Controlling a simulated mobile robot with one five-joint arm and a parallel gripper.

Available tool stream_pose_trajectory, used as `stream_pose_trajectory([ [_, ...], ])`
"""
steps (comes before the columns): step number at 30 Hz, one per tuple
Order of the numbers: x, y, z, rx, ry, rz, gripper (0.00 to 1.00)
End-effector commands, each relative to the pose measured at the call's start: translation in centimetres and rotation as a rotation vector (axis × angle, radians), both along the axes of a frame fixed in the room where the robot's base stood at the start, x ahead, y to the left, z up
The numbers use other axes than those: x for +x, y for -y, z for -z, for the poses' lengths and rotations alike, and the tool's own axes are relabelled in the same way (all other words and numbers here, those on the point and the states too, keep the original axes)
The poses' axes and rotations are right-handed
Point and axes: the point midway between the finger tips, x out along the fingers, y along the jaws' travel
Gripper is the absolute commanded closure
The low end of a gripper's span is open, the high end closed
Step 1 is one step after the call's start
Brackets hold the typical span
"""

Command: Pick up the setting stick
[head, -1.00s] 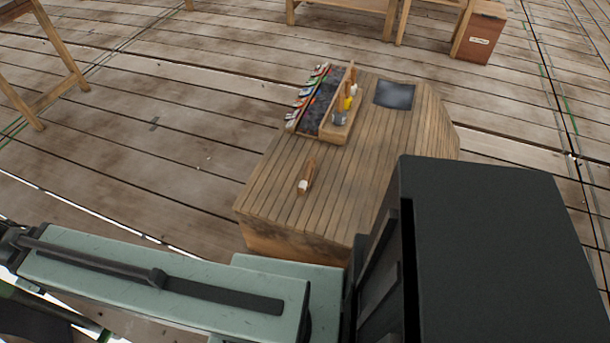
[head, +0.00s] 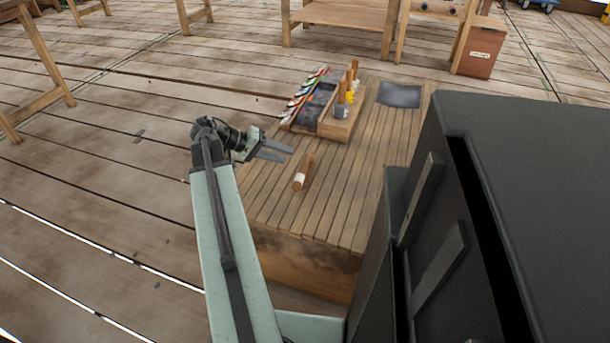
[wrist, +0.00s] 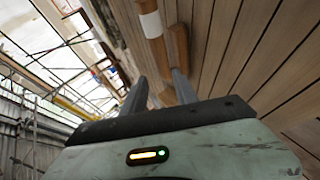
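The setting stick appears to be the short brown wooden stick (head: 304,171) with a white end, lying alone on the slatted wooden bench top (head: 340,200). In the wrist view a brown stick with a white band (wrist: 156,50) shows beyond the fingers. My gripper (head: 288,154) is at the bench's left side, left of the stick and a little farther back, with its fingers pointing right. The two grey fingers (wrist: 159,88) are apart with nothing between them. The gripper appears clear of the stick; its exact height over the bench is hard to tell.
Behind the stick stands a wooden tray (head: 333,132) with upright wood-handled tools and a row of coloured items. A dark sheet (head: 400,95) lies at the bench's back right. The bench top around the stick is clear. A brown box (head: 481,52) stands on the deck farther back.

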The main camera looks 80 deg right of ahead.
Motion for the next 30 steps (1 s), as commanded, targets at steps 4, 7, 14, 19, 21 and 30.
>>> stream_pose_trajectory([
  [4, -1.5, 0.5, 1.3, 0.001, 0.001, -0.001, 0.65],
  [7, -1.6, 0.6, 1.2, 0.002, 0.001, -0.002, 0.65],
  [14, -3.8, 1.4, 3.6, 0.001, 0.002, -0.001, 0.65],
  [19, -5.4, 2.1, 4.3, 0.001, 0.002, -0.003, 0.65],
  [21, -5.4, 2.1, 4.1, 0.001, 0.002, -0.005, 0.65],
  [30, -5.3, 2.1, 4.0, 0.002, 0.002, -0.005, 1.0],
])
